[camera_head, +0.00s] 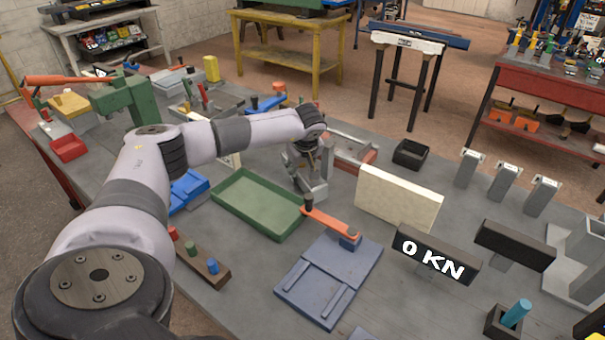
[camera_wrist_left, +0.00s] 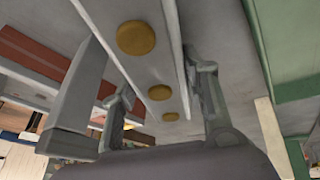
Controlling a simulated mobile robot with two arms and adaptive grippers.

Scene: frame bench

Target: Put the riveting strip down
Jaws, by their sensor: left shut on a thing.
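The riveting strip (camera_wrist_left: 148,72) is a pale grey bar with a row of round brass rivets, seen close up in the left wrist view. My left gripper (camera_wrist_left: 160,92) has one finger on each side of the strip and is shut on it. In the head view my left gripper (camera_head: 308,165) is over the bench, just right of the green tray's far end. The strip is hard to make out there, and I cannot tell whether it touches the bench. My right gripper is not in view.
The green tray (camera_head: 246,229) lies left of the gripper. A cream panel (camera_head: 398,198) stands to the right, with a red-edged fixture (camera_head: 352,153) behind. An orange-handled tool (camera_head: 333,222) and a blue-grey plate (camera_head: 328,281) are in front. A "0 KN" display (camera_head: 435,255) stands farther right.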

